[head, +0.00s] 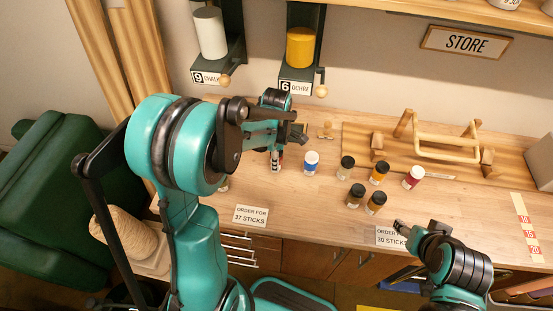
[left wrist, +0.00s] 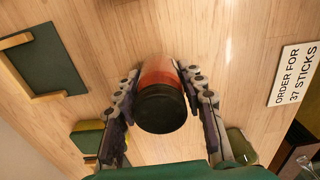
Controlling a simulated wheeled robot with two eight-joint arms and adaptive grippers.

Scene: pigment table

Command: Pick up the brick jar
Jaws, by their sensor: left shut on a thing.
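The brick jar (left wrist: 160,98), with a red-brown body and a black lid, stands between the fingers of my left gripper (left wrist: 156,92) in the left wrist view. Both fingers close on its sides. In the head view my left gripper (head: 277,150) is low over the table, left of the other jars, and mostly hides the jar. I cannot tell whether the jar touches the table. My right gripper (head: 402,229) is at the table's front edge by an order card, away from the jars; its finger state is unclear.
A blue-banded jar (head: 311,163) stands just right of my left gripper. Several more jars, including an orange one (head: 379,173) and a red one (head: 414,177), stand further right. A wooden rack (head: 445,148) is behind them. Dispensers hang above, including ochre (head: 300,48).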

